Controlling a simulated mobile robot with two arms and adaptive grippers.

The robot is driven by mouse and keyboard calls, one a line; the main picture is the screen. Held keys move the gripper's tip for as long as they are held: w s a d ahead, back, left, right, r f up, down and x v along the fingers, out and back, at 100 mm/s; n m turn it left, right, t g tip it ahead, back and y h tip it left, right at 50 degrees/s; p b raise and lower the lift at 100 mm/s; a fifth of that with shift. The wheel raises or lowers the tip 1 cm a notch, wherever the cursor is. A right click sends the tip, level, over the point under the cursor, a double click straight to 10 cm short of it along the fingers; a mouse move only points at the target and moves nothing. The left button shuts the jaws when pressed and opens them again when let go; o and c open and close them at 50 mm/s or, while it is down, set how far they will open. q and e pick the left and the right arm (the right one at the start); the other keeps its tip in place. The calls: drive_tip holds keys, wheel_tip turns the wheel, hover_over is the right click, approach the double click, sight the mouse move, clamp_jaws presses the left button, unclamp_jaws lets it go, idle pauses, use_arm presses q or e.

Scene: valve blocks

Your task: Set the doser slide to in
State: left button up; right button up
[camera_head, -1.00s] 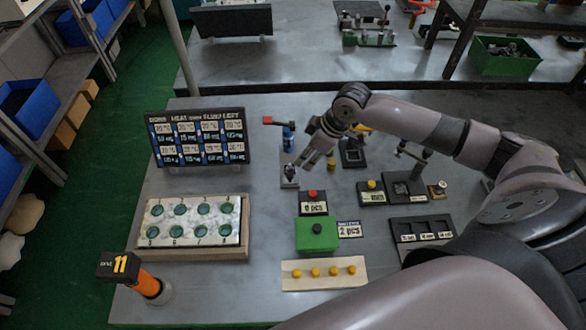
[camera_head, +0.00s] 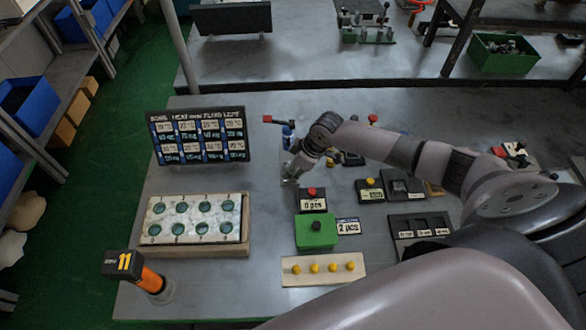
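My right gripper (camera_head: 292,174) points down at the table, just left of the black block marked "0 pcs" (camera_head: 313,205) and in front of the blue valve body (camera_head: 287,140). It covers the spot of a small grey plate with a dark knob, which may be the doser slide; I cannot tell its setting. The fingers are small and blurred, so I cannot tell whether they are open, shut or touching the knob. My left gripper is not in view. The green block with a black knob (camera_head: 316,230) stands in front of the "0 pcs" block.
A display board (camera_head: 199,137) and a tray with green round wells (camera_head: 244,247) stand at left. A wooden strip with yellow knobs (camera_head: 290,277) lies in front. A black block with a yellow button (camera_head: 370,194) and a dark three-slot tray (camera_head: 421,217) are at right.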

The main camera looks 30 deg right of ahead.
sight(287, 162)
clamp_jaws()
idle(0.4)
drive_tip(key=w+b, duration=0.1)
drive_tip(key=w+d+b, duration=0.1)
drive_tip(key=w, duration=0.1)
drive_tip(key=w+d+b, duration=0.1)
drive_tip(key=shift+w+f, duration=0.2)
drive_tip(key=shift+w, duration=0.15)
drive_tip(key=shift+w+d+r, duration=0.1)
drive_tip(key=shift+w+d, duration=0.1)
drive_tip(key=shift+r, duration=0.25)
drive_tip(key=shift+o, duration=0.7)
unclamp_jaws()
drive_tip(key=shift+w, duration=0.1)
drive_tip(key=shift+f, duration=0.1)
